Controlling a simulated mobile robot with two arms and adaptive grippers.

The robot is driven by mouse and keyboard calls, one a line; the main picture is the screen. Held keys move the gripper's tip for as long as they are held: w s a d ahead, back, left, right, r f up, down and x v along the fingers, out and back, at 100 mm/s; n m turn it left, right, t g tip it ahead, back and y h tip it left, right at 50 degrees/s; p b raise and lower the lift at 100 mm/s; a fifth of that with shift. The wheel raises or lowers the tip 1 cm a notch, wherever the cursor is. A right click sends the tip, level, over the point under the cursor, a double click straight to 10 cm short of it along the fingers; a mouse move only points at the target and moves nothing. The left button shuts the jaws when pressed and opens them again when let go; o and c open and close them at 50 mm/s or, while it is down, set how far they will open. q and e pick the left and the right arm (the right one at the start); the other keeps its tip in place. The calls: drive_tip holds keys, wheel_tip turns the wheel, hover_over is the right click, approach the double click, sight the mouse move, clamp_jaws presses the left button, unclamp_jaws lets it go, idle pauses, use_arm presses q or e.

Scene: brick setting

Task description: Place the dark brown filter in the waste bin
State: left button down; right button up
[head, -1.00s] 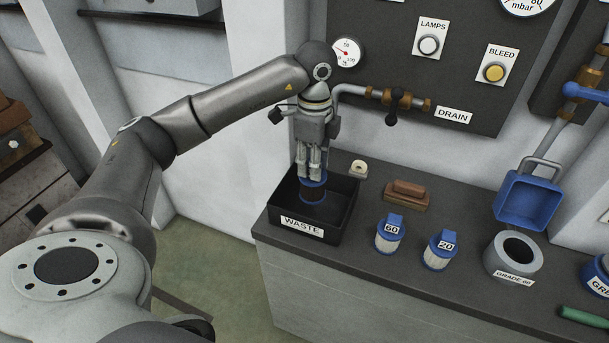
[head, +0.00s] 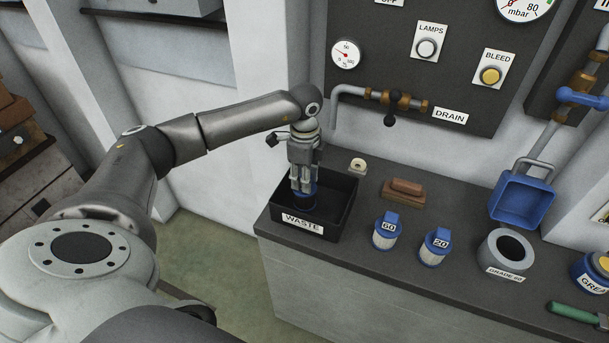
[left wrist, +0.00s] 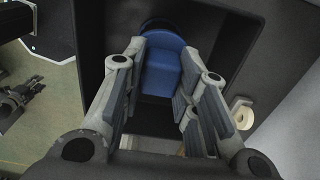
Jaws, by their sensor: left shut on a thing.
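The dark brown filter has a blue cap and a very dark body (head: 298,207). It is upright inside the black waste bin (head: 341,216), which carries a WASTE label and stands at the left end of the counter. My left gripper (head: 303,186) points down into the bin and is shut on the filter's blue top. In the left wrist view the blue cap (left wrist: 162,65) shows between the fingers. Whether the filter touches the bin floor is hidden.
Two blue-capped filters marked 60 (head: 386,231) and 20 (head: 434,247) stand on the counter, with a brown brush-like block (head: 403,193) behind. A grey ring (head: 506,252) is farther right. The drain pipe (head: 350,91) is close above the bin.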

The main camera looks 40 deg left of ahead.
use_arm(q)
drive_tip(key=shift+f, duration=0.2)
drive_tip(key=c, duration=1.1)
unclamp_jaws()
drive_tip(key=shift+r, duration=0.1)
drive_tip(key=shift+r+b, duration=1.6)
drive_tip(key=shift+r, duration=4.55)
